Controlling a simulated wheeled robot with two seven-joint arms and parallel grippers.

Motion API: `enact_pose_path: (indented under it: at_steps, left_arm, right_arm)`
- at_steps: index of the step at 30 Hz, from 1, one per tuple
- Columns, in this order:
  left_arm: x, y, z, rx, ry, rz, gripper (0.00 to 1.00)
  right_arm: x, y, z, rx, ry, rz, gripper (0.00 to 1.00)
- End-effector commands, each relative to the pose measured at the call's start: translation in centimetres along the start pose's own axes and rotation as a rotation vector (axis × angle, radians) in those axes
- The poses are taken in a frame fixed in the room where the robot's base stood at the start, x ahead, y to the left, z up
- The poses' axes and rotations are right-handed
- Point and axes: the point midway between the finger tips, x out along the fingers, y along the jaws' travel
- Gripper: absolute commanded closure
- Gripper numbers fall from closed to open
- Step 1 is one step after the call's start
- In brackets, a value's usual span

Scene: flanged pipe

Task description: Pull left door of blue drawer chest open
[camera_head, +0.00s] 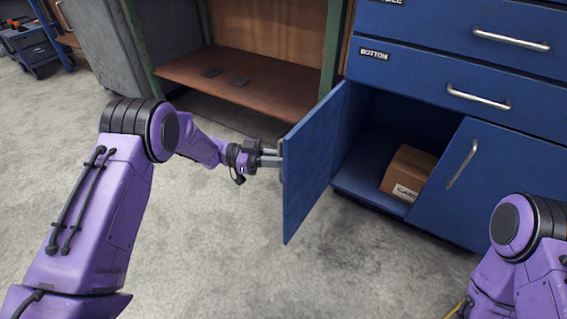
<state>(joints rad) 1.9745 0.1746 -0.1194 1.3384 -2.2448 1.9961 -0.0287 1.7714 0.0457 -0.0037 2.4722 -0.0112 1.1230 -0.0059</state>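The blue drawer chest (430,60) stands at the upper right. Its left door (312,160) is swung well open toward me, showing the compartment behind it. My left gripper (272,158) is at the outer face of this door, at the side where a handle sits. The fingertips and most of that handle are hidden by the door's edge or too small to tell, so I cannot see whether the fingers are closed on it. My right arm shows at the lower right, but its gripper is out of view.
A cardboard box (409,170) sits inside the open compartment. The chest's right door (490,185) is closed, as are the drawers above. A wooden shelf unit (240,85) stands behind the left door. The concrete floor (210,250) in front is clear.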

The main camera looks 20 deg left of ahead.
Motion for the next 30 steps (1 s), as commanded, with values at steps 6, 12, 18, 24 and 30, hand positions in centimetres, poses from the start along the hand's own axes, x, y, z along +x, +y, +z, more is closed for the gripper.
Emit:
enact_pose_path:
  at_steps: [6, 12, 18, 24, 30]
  left_arm:
    - [-0.1, -0.4, -0.3, 0.006, 0.006, -0.002, 1.00]
    - [0.0, -0.4, -0.3, 0.007, 0.007, -0.003, 1.00]
    - [-0.1, -0.3, -0.3, 0.006, 0.006, -0.005, 0.70]
    - [-0.7, -0.3, -0.3, 0.004, 0.004, -0.008, 0.70]
    - [-4.5, -0.4, -0.5, 0.004, 0.006, -0.011, 0.70]
  right_arm:
    - [0.0, 0.0, 0.0, -0.002, -0.002, 0.000, 0.57]
    - [0.0, 0.0, 0.0, -0.002, -0.002, 0.000, 0.57]
    - [0.0, 0.0, 0.0, -0.002, -0.002, 0.000, 0.57]
    - [-0.1, 0.0, -0.1, 0.002, 0.002, 0.000, 0.57]
    - [-1.2, 0.0, -1.1, 0.054, 0.060, 0.003, 0.57]
